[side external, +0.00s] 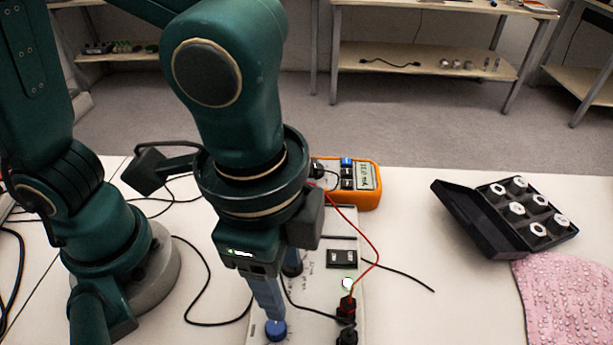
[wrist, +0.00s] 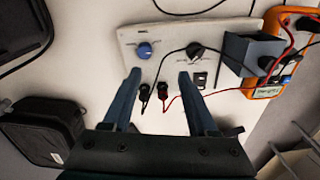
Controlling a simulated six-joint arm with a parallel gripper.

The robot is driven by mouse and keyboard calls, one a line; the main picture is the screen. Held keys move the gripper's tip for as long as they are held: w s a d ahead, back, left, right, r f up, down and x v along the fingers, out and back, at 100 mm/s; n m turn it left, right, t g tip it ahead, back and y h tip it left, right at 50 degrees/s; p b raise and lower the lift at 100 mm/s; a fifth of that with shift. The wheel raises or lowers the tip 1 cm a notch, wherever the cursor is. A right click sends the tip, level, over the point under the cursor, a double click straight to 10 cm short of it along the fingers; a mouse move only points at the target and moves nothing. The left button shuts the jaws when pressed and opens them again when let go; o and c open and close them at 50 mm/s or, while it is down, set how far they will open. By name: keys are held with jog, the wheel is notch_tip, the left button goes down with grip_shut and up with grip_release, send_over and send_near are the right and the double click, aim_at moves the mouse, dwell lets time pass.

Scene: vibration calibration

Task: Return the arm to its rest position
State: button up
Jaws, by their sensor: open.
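My gripper (side external: 270,301) points down over a white control panel (side external: 322,303) on the table. In the wrist view its two blue fingers are spread apart with nothing between them, and my gripper (wrist: 160,75) is open. The panel (wrist: 130,37) carries a blue knob (wrist: 144,50) and a black knob (wrist: 195,51). In the side view a fingertip appears close to the blue knob (side external: 275,329); I cannot tell whether they touch. Black and red plugs (side external: 346,309) stand in the panel's sockets beside a small black switch (side external: 342,258).
An orange multimeter (side external: 368,198) stands behind the panel, with red and black leads. An open black case (side external: 470,220) holds several white discs. Pink bubble wrap (side external: 568,300) lies at right. A grey box (wrist: 248,52) shows in the wrist view. Table between panel and case is mostly clear.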

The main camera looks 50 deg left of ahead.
jog(key=w+a+r+n+t, duration=0.1)
jog(key=w+a+r+n, duration=0.15)
jog(key=a, duration=0.35)
jog(key=w+a+r+n+t, duration=0.2)
jog(key=a+r+n, duration=0.1)
jog(key=a+n, duration=0.15)
jog(key=s+a+f+n+t, duration=0.1)
jog(key=s+a+n, duration=0.1)
jog(key=a+n, duration=0.2)
jog(key=a, duration=0.3)
jog(key=shift+f+t, duration=0.2)
jog(key=shift+t, duration=0.2)
dwell(0.8)
